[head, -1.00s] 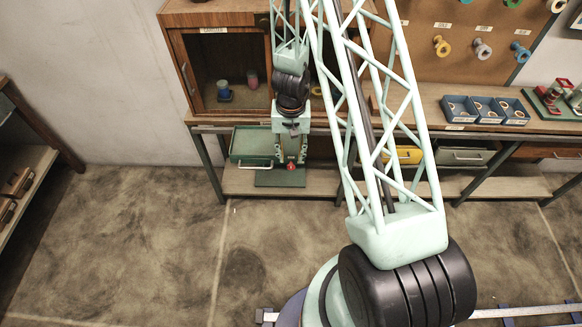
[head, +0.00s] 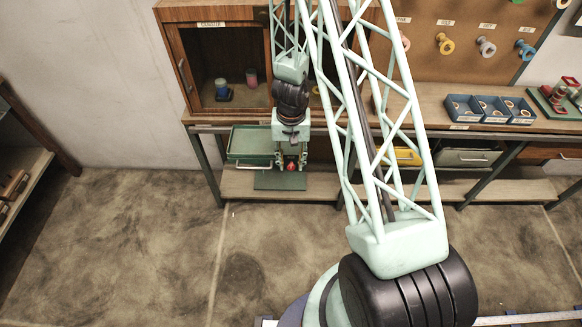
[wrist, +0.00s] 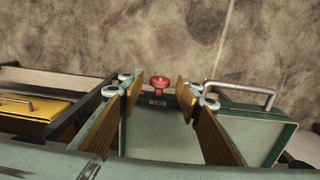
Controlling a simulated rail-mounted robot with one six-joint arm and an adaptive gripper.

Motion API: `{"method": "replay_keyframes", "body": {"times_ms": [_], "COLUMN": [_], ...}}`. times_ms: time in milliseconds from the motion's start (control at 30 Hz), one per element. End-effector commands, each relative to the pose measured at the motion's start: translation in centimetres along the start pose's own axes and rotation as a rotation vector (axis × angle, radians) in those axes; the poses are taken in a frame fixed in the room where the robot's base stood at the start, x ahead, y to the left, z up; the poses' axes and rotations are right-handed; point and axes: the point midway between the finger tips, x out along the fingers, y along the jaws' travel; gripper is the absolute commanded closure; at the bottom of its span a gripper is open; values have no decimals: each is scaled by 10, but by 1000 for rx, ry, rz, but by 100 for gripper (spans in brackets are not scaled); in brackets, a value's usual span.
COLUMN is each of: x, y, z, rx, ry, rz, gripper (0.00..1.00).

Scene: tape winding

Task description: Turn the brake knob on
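The red brake knob (wrist: 159,83) stands upright near the front edge of a green base (wrist: 165,135), with a small label plate beside it. In the head view the knob (head: 291,167) is a small red spot on the green base (head: 280,183) on the low shelf. My gripper (wrist: 159,88) is open, its two wood-coloured fingers apart on either side of the knob. In the wrist view, gaps show between the knob and both fingers. The head view shows my gripper (head: 291,160) pointing down at the knob; contact cannot be told there.
A green drawer tray (head: 250,142) with a handle sits close to the left of my gripper. A yellow drawer (head: 407,156) is to the right under the bench. The bench top (head: 430,100) overhangs the low shelf. The floor in front is clear.

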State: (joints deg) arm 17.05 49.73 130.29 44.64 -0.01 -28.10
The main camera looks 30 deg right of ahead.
Motion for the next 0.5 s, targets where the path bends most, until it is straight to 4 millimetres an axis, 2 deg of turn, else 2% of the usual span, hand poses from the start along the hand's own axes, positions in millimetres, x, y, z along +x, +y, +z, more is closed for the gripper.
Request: {"method": "replay_keyframes", "body": {"times_ms": [200,500], "x": [10,12], "y": [0,0], "z": [0,0], "rx": [0,0], "ry": [0,0], "rz": [0,0], "gripper": [68,68]}}
